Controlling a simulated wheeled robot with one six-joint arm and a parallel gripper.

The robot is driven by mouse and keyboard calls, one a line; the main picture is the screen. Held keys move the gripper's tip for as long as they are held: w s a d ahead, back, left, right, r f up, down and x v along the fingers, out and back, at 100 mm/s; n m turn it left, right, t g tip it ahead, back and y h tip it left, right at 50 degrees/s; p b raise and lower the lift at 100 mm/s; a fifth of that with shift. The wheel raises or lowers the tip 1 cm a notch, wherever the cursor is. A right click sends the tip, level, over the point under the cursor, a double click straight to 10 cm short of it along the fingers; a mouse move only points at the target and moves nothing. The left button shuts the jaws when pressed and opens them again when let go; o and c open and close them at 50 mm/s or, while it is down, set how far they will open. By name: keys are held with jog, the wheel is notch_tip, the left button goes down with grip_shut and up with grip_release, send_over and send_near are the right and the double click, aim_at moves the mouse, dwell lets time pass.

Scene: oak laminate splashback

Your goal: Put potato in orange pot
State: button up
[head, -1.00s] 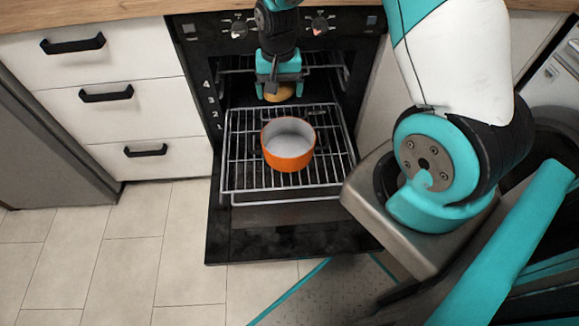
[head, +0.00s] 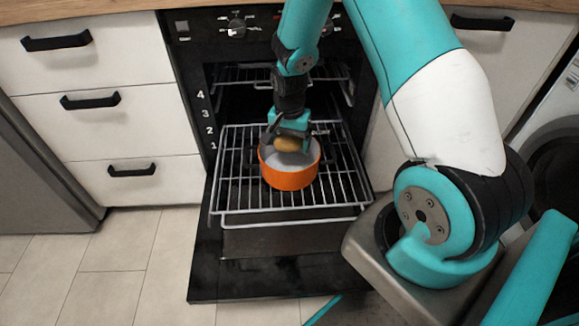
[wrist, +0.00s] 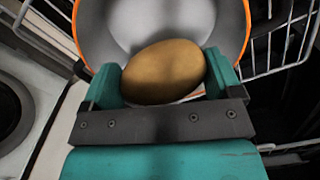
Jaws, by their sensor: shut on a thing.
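The orange pot (head: 290,178) stands upright on the pulled-out oven rack, its pale grey inside open to the top. The brown potato (head: 288,144) is between the fingers of my gripper (head: 290,137), over the far part of the pot's opening. In the wrist view my gripper (wrist: 170,85) is shut on the potato (wrist: 163,72), with the pot's grey inside and orange rim (wrist: 247,25) beyond it. I cannot tell whether the potato touches the pot.
The wire rack (head: 345,190) extends over the open oven door (head: 260,275). White drawers (head: 105,115) with black handles stand to the left. A washing machine (head: 555,150) is at the right. The floor at lower left is clear.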

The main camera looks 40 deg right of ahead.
aim_at(290, 169)
notch_tip(290, 169, down, 8)
jog(key=shift+r+b, duration=0.1)
jog(key=shift+b, duration=0.8)
jog(key=o, duration=0.8)
notch_tip(290, 169, up, 12)
jog(key=p, duration=0.3)
jog(key=shift+p, duration=0.4)
jog(key=s+a+r+n+y, duration=0.1)
jog(key=s+a+r+n, duration=0.25)
jog(key=a+r, duration=0.35)
jog(key=s+a+r+n+y, duration=0.1)
jog(key=s+a+r+n, duration=0.2)
jog(key=a+r+n, duration=0.35)
jog(key=s+a+r+n, duration=0.3)
jog(key=s, duration=0.2)
jog(key=s+a+r+n+y, duration=0.1)
jog(key=s+a+r+n, duration=0.1)
jog(key=s, duration=0.3)
jog(key=s+a+r+n+y, duration=0.1)
jog(key=s+a+r+n, duration=0.2)
jog(key=s+a+r, duration=0.1)
jog(key=shift+s+r+n, duration=0.2)
jog(key=shift+s+n, duration=0.1)
jog(key=shift+s, duration=0.55)
